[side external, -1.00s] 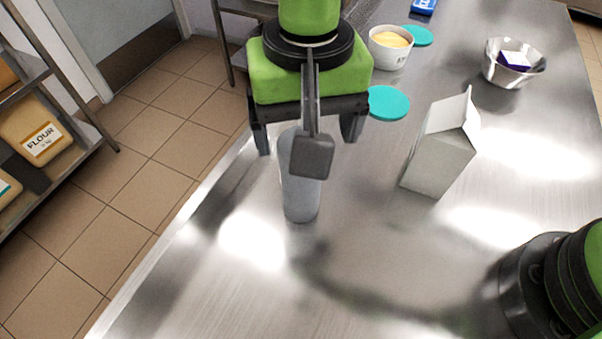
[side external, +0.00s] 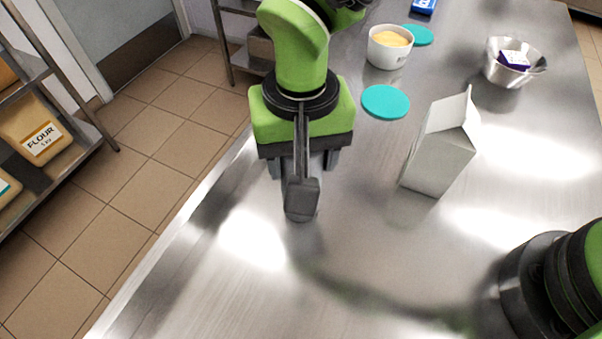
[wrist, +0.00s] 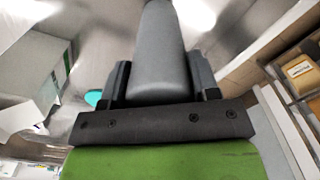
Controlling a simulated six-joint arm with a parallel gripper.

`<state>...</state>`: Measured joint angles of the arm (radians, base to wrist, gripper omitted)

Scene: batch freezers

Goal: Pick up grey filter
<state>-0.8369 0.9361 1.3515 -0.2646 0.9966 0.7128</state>
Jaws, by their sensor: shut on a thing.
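A white open carton (side external: 438,158) stands to the right of my gripper. Teal discs (side external: 386,102), a white tub of yellow food (side external: 388,50) and a metal bowl (side external: 508,74) lie farther back. The table's left edge is close; the front is clear.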

